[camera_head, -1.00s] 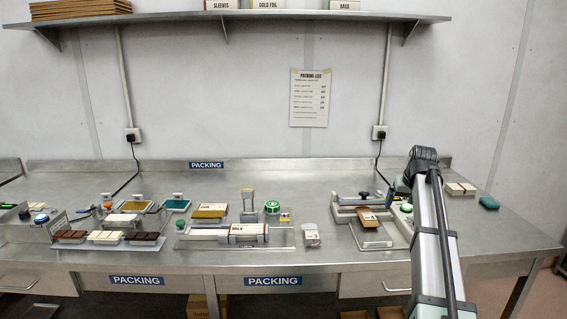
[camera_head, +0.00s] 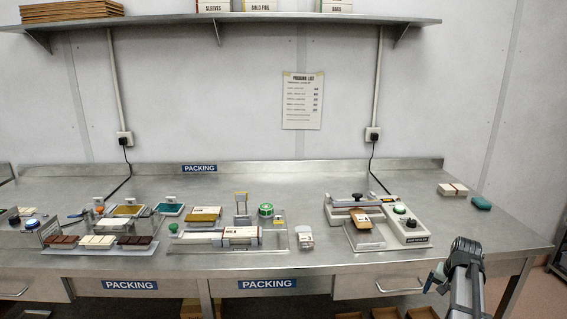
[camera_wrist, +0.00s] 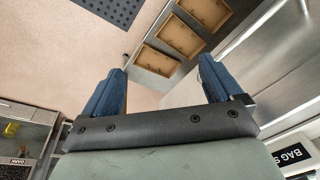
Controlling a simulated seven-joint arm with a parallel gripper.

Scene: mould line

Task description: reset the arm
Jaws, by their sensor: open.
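My gripper (camera_wrist: 160,90) shows in the wrist view with its two blue fingers spread wide apart and nothing between them. In the head view my arm is folded low at the bottom right, in front of the table's front edge. There my gripper shows only as a small blue part (camera_head: 436,278) beside the arm, partly hidden by it. It is apart from everything on the steel table (camera_head: 400,180).
A bag sealer (camera_head: 405,222) with a brown pouch (camera_head: 361,218) stands on the table's right half. A wrapped bar (camera_head: 453,189) and a teal item (camera_head: 481,202) lie farther right. Chocolate bars (camera_head: 98,242) sit at left. Wooden trays (camera_wrist: 158,57) show in the wrist view.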

